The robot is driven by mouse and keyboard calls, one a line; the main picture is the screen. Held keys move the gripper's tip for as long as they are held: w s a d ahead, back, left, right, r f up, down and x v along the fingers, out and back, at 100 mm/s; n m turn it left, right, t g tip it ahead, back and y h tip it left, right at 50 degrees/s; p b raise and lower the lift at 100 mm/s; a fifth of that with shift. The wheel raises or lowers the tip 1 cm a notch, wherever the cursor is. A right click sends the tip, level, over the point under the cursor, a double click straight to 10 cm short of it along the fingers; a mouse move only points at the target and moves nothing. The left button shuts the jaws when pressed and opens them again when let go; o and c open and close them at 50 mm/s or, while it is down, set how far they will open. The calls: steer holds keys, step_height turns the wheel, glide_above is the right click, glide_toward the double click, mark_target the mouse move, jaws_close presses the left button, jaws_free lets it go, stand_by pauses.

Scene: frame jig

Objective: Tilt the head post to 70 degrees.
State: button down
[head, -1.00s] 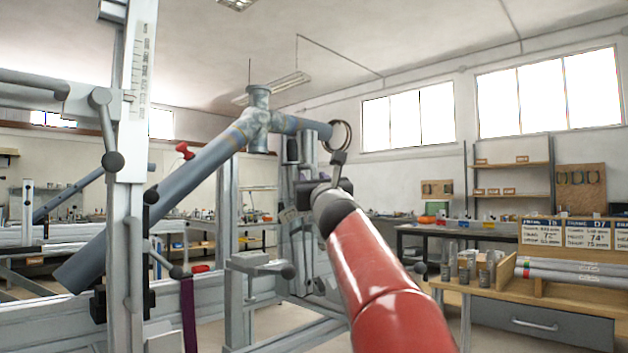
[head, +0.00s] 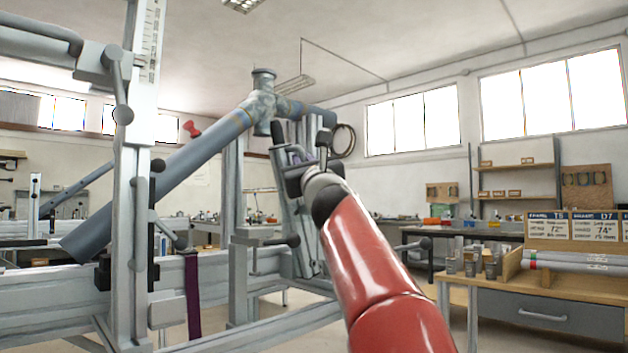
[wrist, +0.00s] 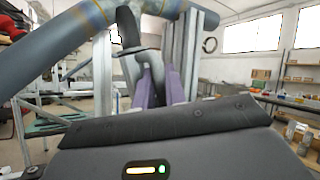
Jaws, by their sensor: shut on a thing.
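The head post (head: 300,225) is a grey metal post behind my gripper, leaning with its top to the left. A dark handle (head: 277,135) rises at its upper end; it also shows in the wrist view (wrist: 128,28). My gripper (head: 290,158) is at this handle, its purple fingers (wrist: 163,88) shut on its lower part. The contact is partly hidden by the wrist. The grey-blue frame (head: 175,180), with its upright head tube (head: 263,100), is above and left of my gripper. I cannot read any angle on the post.
The jig's upright column (head: 132,190) with a scale stands left, and a grey clamp (head: 265,238) with a handle sits below the frame. A wooden bench (head: 545,285) at right holds tubes and cards reading 72 and 74. Floor between jig and bench is open.

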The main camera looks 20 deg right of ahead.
steer(key=shift+s+a+f+n+y+b, duration=0.1)
steer(key=shift+a+f+n+y+b, duration=0.05)
steer(key=shift+a+n+y+b, duration=0.15)
steer(key=shift+s+a+f+n+y+b, duration=0.1)
steer(key=shift+a+n, duration=0.1)
steer(key=shift+a, duration=0.15)
steer(key=c, duration=1.5)
jaws_free()
steer(key=shift+t, duration=0.3)
steer(key=shift+o, duration=0.2)
steer(key=b+v, duration=0.4)
steer(key=v, duration=0.3)
steer(key=shift+s+f, duration=0.2)
steer(key=shift+s, duration=0.2)
